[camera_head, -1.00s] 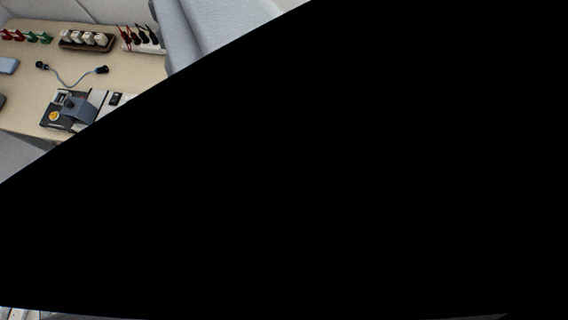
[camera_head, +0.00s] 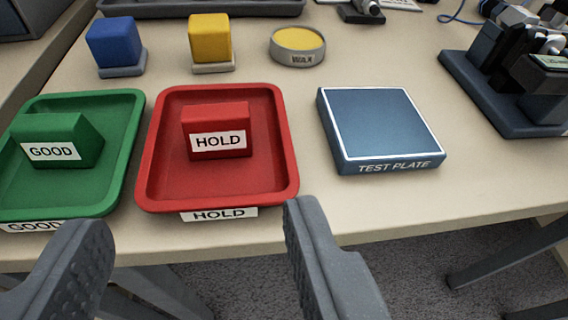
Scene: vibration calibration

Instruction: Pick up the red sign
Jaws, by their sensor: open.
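The red sign (camera_head: 217,131) is a small red block with a white label reading HOLD. It stands in the red tray (camera_head: 165,189), whose front edge also has a HOLD label. My gripper (camera_head: 197,236) is open and empty in the lower part of the view, its two grey fingers wide apart. The fingers are in front of the table's near edge, and the sign lies beyond them, between them in the picture. Nothing hides the sign's front.
A green tray (camera_head: 105,184) with a green GOOD sign (camera_head: 62,141) is at left. A blue test plate (camera_head: 380,125) is at right. Behind are a blue cube (camera_head: 113,40), a yellow cube (camera_head: 209,37) and a wax tin (camera_head: 298,45). A dark device (camera_head: 515,75) stands far right.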

